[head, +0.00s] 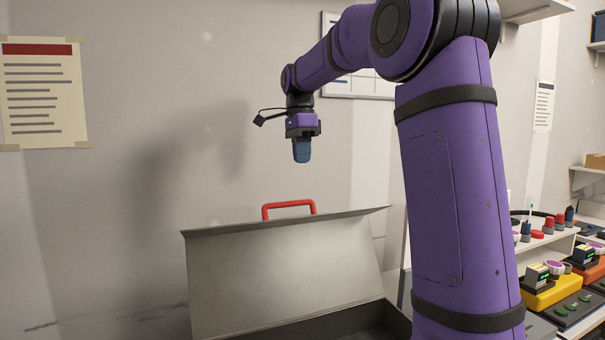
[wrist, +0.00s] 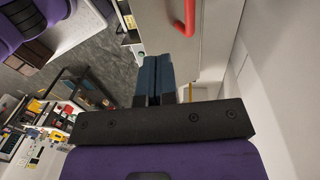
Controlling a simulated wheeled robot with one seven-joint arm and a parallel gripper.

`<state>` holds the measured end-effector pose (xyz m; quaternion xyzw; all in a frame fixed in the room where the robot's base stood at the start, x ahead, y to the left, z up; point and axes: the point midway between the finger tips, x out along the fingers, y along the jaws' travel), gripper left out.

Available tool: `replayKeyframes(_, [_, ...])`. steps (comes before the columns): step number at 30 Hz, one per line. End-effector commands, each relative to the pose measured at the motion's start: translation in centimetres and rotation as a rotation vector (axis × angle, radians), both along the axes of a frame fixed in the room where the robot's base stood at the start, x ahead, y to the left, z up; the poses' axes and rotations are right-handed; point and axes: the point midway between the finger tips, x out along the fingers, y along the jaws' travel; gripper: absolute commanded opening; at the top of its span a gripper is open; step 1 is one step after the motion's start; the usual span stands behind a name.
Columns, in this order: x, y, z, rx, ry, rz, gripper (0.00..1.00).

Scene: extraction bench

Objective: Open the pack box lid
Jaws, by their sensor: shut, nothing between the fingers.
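The pack box lid (head: 285,275) is a pale grey panel that stands raised and leans back toward the wall in the head view. A red handle (head: 289,207) sticks up behind its top edge. The dark inside of the pack box (head: 350,325) shows below the lid, cut off by the bottom of the picture. My gripper (head: 301,158) hangs pointing down above the lid and the handle, apart from both. Its blue fingers are together with nothing between them. In the wrist view the fingers (wrist: 158,75) are side by side, with the red handle (wrist: 185,20) and a grey panel beyond them.
A wall stands close behind the lid, with a taped notice (head: 43,95) at left. My purple arm hides part of the box's right side. A bench at right holds a yellow device (head: 553,290) and several small items. The space around my gripper is clear.

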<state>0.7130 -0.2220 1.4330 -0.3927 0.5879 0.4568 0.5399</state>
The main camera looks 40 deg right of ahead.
Motion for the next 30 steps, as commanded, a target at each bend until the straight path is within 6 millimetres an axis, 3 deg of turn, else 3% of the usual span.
replayKeyframes(4, [0.1,0.0,1.1,0.000,0.000,0.000,0.00])
replayKeyframes(11, [0.1,0.0,1.3,0.000,-0.001,0.002,0.00])
replayKeyframes(16, [-1.1,1.2,1.5,-0.004,-0.027,0.081,0.00])
replayKeyframes(30, [-11.3,8.9,0.0,-0.066,-0.210,0.738,0.00])
